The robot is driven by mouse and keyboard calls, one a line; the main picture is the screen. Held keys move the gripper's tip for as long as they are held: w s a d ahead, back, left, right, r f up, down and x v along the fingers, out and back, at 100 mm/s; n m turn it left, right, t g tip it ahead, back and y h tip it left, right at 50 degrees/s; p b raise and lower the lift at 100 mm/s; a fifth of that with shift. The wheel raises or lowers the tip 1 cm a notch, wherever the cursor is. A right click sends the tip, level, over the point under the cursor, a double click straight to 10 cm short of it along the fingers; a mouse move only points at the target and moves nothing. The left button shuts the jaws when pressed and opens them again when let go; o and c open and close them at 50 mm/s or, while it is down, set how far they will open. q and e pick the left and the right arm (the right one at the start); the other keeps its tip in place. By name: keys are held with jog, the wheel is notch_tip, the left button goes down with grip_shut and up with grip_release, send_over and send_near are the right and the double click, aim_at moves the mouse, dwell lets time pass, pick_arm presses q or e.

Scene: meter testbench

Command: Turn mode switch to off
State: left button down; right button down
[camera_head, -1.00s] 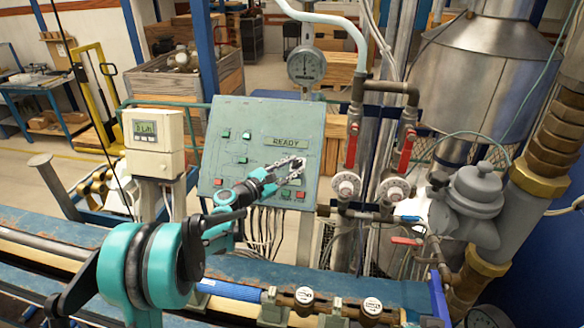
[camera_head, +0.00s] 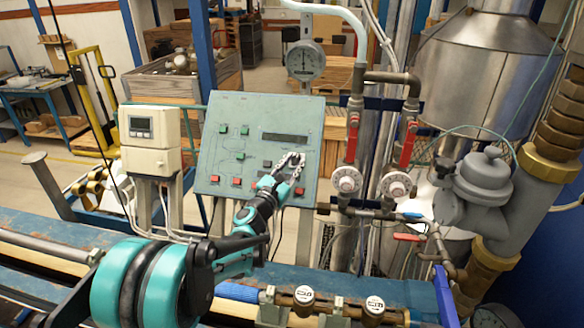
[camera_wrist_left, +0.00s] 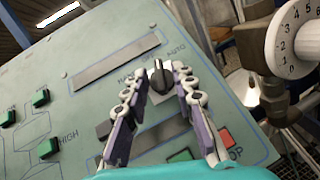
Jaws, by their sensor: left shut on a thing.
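The mode switch (camera_wrist_left: 160,80) is a black rotary knob on the grey-green control panel (camera_head: 225,125). In the left wrist view its raised grip points up the panel, between the label on its left and AUTO on its right. My left gripper (camera_head: 291,160) reaches the panel's right part from below. Its two chain-like fingers lie on either side of the knob and are shut on it. In the head view the fingers mostly hide the knob. My right gripper does not show.
A dark display (camera_head: 285,138) sits above the switch, and red buttons (camera_head: 299,191) lie below it. Two white dials (camera_head: 346,180) on red-handled pipes stand close to the panel's right. A boxed meter (camera_head: 150,125) stands left. Blue pipework crosses in front.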

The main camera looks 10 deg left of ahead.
pick_arm(q)
jog(key=shift+n+y, duration=0.6)
jog(key=c, duration=1.6)
grip_release()
jog(key=v, duration=1.2)
jog(key=shift+f, duration=0.25)
